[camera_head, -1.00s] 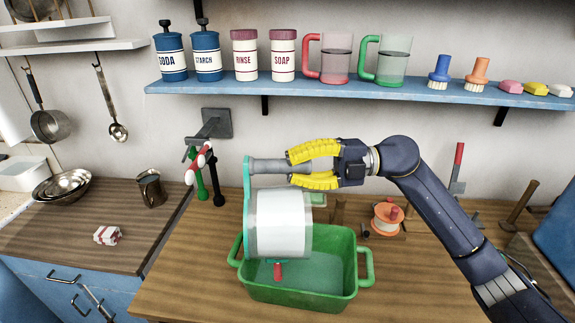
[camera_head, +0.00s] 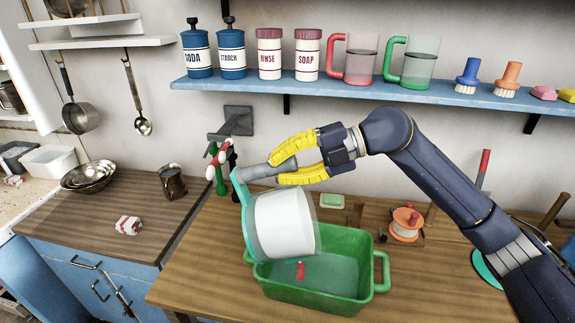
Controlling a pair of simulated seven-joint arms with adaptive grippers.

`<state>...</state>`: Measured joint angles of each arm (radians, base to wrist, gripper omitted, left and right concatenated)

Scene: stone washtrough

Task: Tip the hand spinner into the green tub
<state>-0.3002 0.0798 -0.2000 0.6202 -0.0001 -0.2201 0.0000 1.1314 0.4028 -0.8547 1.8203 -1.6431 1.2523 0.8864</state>
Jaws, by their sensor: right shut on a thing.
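The hand spinner (camera_head: 286,222) is a white drum in a clear shell with a teal frame and a grey handle. My right gripper (camera_head: 277,171) has its yellow fingers shut on the grey handle. The spinner hangs tilted above the left part of the green tub (camera_head: 325,303), which stands on the wooden counter. A small red piece (camera_head: 300,270) shows below the drum; I cannot tell whether it belongs to the spinner. The tub's floor is partly hidden by the spinner. My left gripper is not in view.
A red-and-white tap (camera_head: 213,160) stands close behind the spinner. An orange spool (camera_head: 406,224) and a green soap block (camera_head: 332,201) lie behind the tub. The blue shelf (camera_head: 350,90) with jars and mugs runs above. The counter left of the tub is clear.

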